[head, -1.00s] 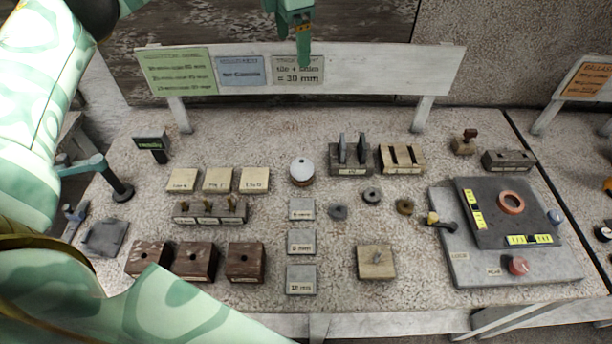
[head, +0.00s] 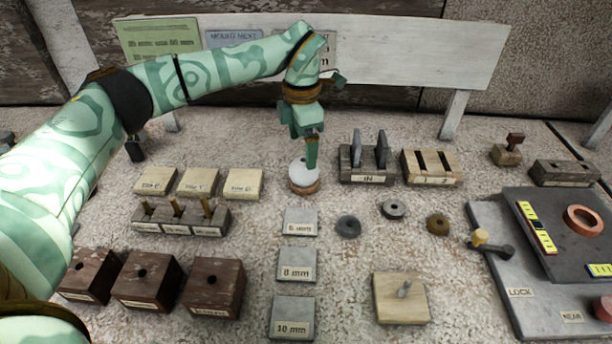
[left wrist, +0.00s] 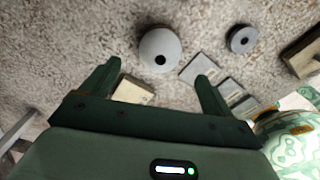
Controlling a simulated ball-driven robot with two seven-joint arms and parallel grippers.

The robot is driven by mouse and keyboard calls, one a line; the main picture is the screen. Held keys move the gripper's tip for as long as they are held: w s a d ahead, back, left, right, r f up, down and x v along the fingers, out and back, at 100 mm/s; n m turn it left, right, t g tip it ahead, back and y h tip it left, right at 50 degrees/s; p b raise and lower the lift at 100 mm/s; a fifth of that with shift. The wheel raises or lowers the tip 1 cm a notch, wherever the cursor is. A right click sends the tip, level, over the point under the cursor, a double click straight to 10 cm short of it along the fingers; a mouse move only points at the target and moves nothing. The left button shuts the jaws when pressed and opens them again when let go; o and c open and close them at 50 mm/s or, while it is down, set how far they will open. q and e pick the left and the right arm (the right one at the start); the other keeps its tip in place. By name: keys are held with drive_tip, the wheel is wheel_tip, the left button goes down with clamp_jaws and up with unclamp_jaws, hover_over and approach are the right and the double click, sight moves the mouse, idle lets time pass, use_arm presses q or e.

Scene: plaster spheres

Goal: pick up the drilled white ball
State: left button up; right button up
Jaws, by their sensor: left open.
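The drilled white ball (head: 299,174) sits on a round brown wooden base in the middle of the bench. In the left wrist view the ball (left wrist: 158,43) shows a dark round hole on the side facing the camera. My left gripper (head: 312,166) points down just above and in front of the ball in the head view, covering part of it. In the left wrist view the left gripper (left wrist: 158,70) has its two fingers spread wide, with nothing between the tips. The ball lies beyond them, roughly centred. My right gripper is not in view.
A slotted block with dark plates (head: 364,164) stands close right of the ball. Labelled tiles lie to its left (head: 243,184) and in front (head: 300,222). Loose rings (head: 348,226) lie front right. A white sign board (head: 420,55) stands behind.

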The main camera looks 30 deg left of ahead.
sight(304, 167)
use_arm(q)
drive_tip(key=f+b, duration=0.1)
drive_tip(key=f, duration=0.3)
drive_tip(key=f+b, duration=0.2)
drive_tip(key=f, duration=0.1)
drive_tip(key=shift+w+d+f, duration=0.1)
drive_tip(key=shift+w+f, duration=0.1)
drive_tip(key=shift+f, duration=0.2)
drive_tip(key=shift+r, duration=0.2)
drive_tip(key=shift+c, duration=0.3)
drive_tip(key=c, duration=1.1)
drive_tip(key=shift+r, duration=0.1)
